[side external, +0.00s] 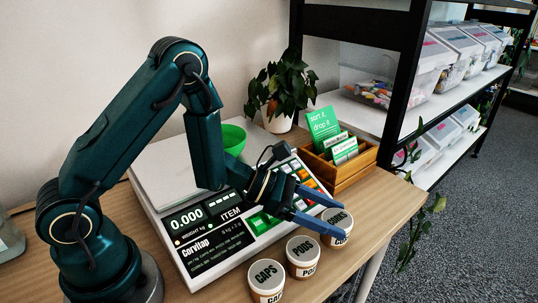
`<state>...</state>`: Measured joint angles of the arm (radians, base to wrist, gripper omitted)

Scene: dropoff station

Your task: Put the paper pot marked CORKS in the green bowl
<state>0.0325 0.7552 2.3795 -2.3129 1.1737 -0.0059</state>
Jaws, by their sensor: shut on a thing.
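The paper pot marked CORKS (338,216) stands at the right end of a row of white pots near the front edge of the wooden table. My gripper (343,221) is shut on it, with one blue finger on each side near its lid. The near finger hides part of its side. The pot looks upright; I cannot tell whether it touches the table. The green bowl (234,138) sits on the scale's pale platform, farther back and left of my gripper. My arm hides part of the bowl.
Pots marked PODS (303,247) and CAPS (266,274) stand just left of the CORKS pot. The scale (190,245) with its keypad fills the middle of the table. A wooden box of cards (352,172) and a potted plant (277,122) stand behind.

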